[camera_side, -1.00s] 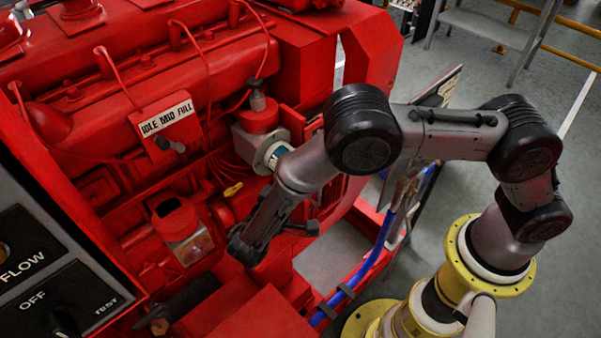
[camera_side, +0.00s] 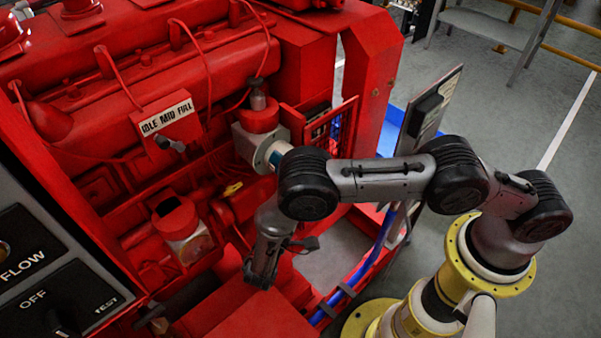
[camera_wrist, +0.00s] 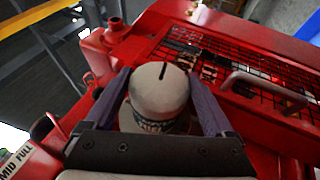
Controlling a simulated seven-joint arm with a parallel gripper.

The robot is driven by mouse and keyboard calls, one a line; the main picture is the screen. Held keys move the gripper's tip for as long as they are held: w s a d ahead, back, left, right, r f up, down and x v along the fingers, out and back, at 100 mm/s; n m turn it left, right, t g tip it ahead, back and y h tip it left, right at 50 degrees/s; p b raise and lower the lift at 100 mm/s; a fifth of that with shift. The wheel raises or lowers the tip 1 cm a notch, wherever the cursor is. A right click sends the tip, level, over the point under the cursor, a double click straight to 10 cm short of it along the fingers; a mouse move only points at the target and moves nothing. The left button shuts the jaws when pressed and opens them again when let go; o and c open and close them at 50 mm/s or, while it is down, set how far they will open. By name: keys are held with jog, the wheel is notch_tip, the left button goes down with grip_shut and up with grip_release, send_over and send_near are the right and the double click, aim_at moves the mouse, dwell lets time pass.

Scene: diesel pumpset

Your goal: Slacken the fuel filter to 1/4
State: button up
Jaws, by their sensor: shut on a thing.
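The fuel filter appears to be the pale beige rounded canister (camera_wrist: 155,98) in the wrist view. It has a dark slot-like mark on its end and dark lettering lower down. The two purple-grey fingers of my gripper (camera_wrist: 156,78) lie along its left and right sides, shut on it. In the side view my gripper (camera_side: 262,265) is low against the front of the red engine.
A lever plate (camera_side: 167,115) reading IDLE MID FULL is on the engine. A switch panel (camera_side: 85,290) fills the lower left. A red-topped pale housing (camera_side: 258,135) is close behind my elbow. A blue hose (camera_side: 362,268) runs below my arm. A handled mesh panel (camera_wrist: 265,92) shows in the wrist view.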

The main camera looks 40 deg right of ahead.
dwell(0.4)
jog(key=o, duration=1.1)
jog(key=shift+r, duration=0.65)
notch_tip(320, 180, up, 3)
jog(key=shift+s+f, duration=0.1)
jog(key=s+d+r, duration=0.1)
jog(key=s+r, duration=0.2)
jog(key=s, duration=0.1)
jog(key=s+d+r, duration=0.2)
jog(key=s+r, duration=0.1)
jog(key=s, duration=0.1)
jog(key=s+d+r, duration=0.1)
jog(key=s+r, duration=0.2)
jog(key=s, duration=0.2)
jog(key=shift+d, duration=0.35)
